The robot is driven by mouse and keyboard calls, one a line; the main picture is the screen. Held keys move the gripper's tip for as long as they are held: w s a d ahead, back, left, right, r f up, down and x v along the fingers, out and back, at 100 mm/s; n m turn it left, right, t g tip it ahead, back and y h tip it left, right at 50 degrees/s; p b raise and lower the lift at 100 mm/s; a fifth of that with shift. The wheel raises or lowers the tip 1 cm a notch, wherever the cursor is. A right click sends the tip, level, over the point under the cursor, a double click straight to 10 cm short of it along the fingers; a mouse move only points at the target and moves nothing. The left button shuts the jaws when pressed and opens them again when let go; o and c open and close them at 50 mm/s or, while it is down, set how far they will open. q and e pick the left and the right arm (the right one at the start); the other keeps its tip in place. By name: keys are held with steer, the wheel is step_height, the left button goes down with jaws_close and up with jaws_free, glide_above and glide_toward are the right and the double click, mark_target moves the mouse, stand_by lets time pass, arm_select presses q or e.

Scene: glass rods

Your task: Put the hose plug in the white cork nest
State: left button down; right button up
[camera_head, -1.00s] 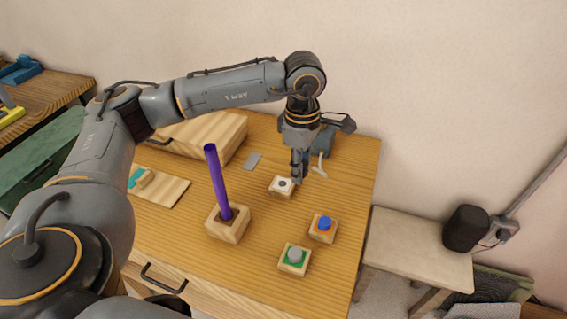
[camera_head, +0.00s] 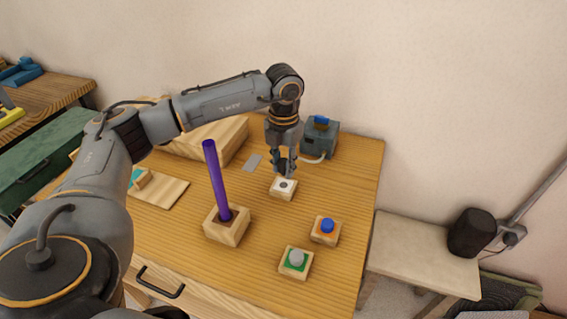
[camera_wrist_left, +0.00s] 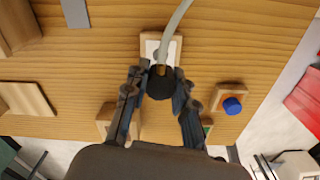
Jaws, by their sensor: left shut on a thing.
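My left gripper (camera_head: 284,170) points down just above the white cork nest (camera_head: 275,187), a small wooden block with a white top and a dark centre. It is shut on the hose plug (camera_wrist_left: 160,84), a dark round piece with a brass-coloured fitting and a pale hose (camera_wrist_left: 176,22). In the left wrist view the plug sits between the fingers and overlaps the near side of the white nest (camera_wrist_left: 147,48). Whether the plug touches the nest I cannot tell. In the head view the fingers mostly hide the plug. My right gripper is out of view.
A grey-blue machine (camera_head: 320,138) stands behind, with the hose beside it. A wooden box is behind left.

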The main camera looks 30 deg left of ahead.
mark_target(284, 175)
arm_select(q)
steer(key=shift+f+b, duration=1.3)
steer(key=shift+f, duration=0.9)
steer(key=shift+f, duration=0.1)
steer(key=shift+r, duration=0.25)
steer(key=shift+r+p, duration=0.45)
steer(key=shift+r, duration=0.05)
steer(key=shift+f+b, duration=0.5)
steer(key=shift+f, duration=0.25)
stand_by(0.4)
steer(key=shift+r, duration=0.25)
